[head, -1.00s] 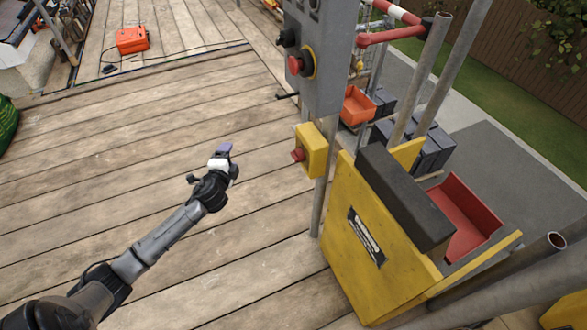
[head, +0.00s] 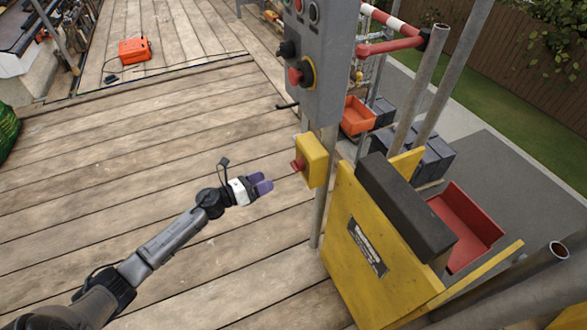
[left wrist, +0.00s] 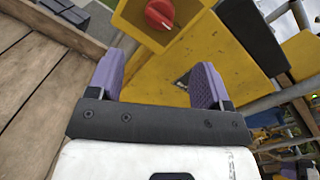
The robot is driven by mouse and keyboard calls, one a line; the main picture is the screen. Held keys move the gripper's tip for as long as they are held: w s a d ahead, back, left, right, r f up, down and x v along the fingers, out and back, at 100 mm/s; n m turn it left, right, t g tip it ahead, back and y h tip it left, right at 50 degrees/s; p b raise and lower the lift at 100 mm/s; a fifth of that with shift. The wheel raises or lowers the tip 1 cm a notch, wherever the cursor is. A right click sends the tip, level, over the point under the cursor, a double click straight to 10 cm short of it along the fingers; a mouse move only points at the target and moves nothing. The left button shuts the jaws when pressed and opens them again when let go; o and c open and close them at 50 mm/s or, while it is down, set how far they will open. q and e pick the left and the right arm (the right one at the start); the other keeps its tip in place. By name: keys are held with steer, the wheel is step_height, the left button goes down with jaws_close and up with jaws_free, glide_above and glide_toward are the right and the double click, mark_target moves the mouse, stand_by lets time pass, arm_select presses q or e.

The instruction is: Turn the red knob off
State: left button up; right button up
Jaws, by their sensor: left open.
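The red knob (head: 298,165) sits on the left face of a small yellow box (head: 314,160) on a metal post. In the left wrist view the red knob (left wrist: 160,14) shows at the top, on the yellow box (left wrist: 133,30), ahead of my fingers and between their lines. My left gripper (head: 263,184) is to the left of the knob and a little below it in the head view, apart from it. Its two purple fingers (left wrist: 157,84) are spread with nothing between them. My right gripper is not in view.
A grey control panel (head: 322,65) with another red button (head: 295,76) stands above the yellow box. A yellow gate panel (head: 375,245) with a black pad stands to the right. An orange case (head: 134,50) lies far back. The plank deck on the left is mostly clear.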

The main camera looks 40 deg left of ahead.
mark_target(294, 166)
arm_select(q)
steer(key=b+x, duration=0.2)
steer(key=x, duration=0.9)
steer(key=shift+w, duration=0.2)
steer(key=c, duration=0.9)
steer(key=shift+r, duration=0.1)
